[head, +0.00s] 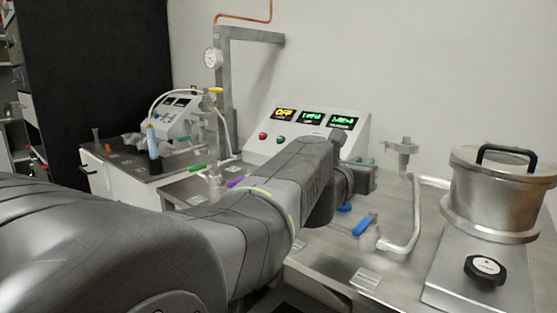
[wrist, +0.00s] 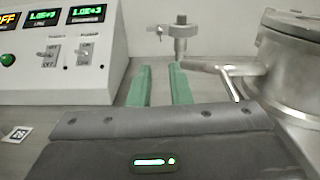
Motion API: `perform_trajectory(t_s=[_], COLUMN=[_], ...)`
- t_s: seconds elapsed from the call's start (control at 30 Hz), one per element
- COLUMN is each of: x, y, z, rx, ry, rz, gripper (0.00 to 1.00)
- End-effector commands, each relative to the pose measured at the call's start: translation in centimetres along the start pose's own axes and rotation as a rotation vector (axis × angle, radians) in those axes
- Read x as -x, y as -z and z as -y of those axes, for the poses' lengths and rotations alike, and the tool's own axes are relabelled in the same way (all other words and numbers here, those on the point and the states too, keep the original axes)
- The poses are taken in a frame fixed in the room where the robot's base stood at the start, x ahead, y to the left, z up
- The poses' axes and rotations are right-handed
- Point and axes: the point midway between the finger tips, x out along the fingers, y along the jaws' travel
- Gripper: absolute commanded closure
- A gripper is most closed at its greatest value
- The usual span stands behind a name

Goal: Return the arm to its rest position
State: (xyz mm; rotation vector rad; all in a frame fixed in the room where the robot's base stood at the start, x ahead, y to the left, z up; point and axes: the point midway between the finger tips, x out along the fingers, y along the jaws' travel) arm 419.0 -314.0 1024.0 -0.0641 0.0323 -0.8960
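My arm stretches from the lower left across the middle of the head view, over the steel bench (head: 325,258). My gripper (head: 366,178) is at its far end, in front of the control panel's right side; its fingers are hard to make out there. In the wrist view my gripper (wrist: 160,68) shows two green fingers with a gap between them and nothing in the gap. They point toward a small metal fitting (wrist: 180,38) at the back of the bench, which also shows in the head view (head: 401,150).
A control panel (head: 300,118) with lit displays stands behind my arm. A steel chamber (head: 497,190) with a black handle is at right. A bent pipe (head: 416,215) and blue-handled valve (head: 364,226) stand close to my gripper. A gauge stand (head: 226,100) rises at left.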

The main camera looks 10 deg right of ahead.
Motion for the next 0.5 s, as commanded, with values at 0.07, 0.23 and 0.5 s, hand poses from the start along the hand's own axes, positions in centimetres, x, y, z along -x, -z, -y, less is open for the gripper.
perform_trajectory(t_s=[0.07, 0.23, 0.5], x=[0.0, -0.4, -3.7], y=[0.0, 0.0, 0.1], z=[0.0, 0.0, 0.0], rx=[0.000, 0.000, 0.001], ry=[0.000, 0.000, 0.002], rz=[0.000, 0.000, -0.001], gripper=[0.83, 0.83, 0.83])
